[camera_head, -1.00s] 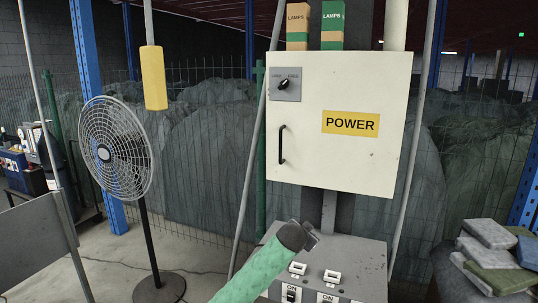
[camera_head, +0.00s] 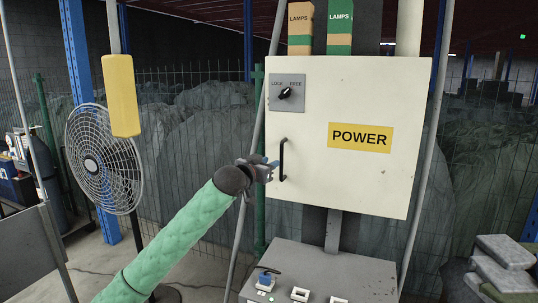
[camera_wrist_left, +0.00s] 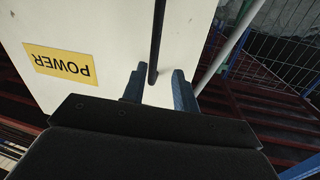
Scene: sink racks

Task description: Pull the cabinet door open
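The cream cabinet door (camera_head: 345,185) with a yellow POWER label (camera_head: 360,137) looks closed. Its black vertical bar handle (camera_head: 282,160) is near the left edge. A black knob (camera_head: 285,93) sits on a grey LOCK/FREE plate and points toward FREE. My left gripper (camera_head: 272,169), on a green-sleeved arm, is at the handle's lower part from the left. In the left wrist view, its blue-grey fingers (camera_wrist_left: 157,88) stand apart, with the handle (camera_wrist_left: 156,45) between them and gaps on both sides. My right gripper is not in view.
A grey switch console (camera_head: 330,262) stands below the cabinet. A yellow hanging block (camera_head: 122,95) and a fan (camera_head: 105,158) are on the left. A grey pole (camera_head: 425,150) runs close to the cabinet's right side. Stacked blocks (camera_head: 505,265) lie at lower right.

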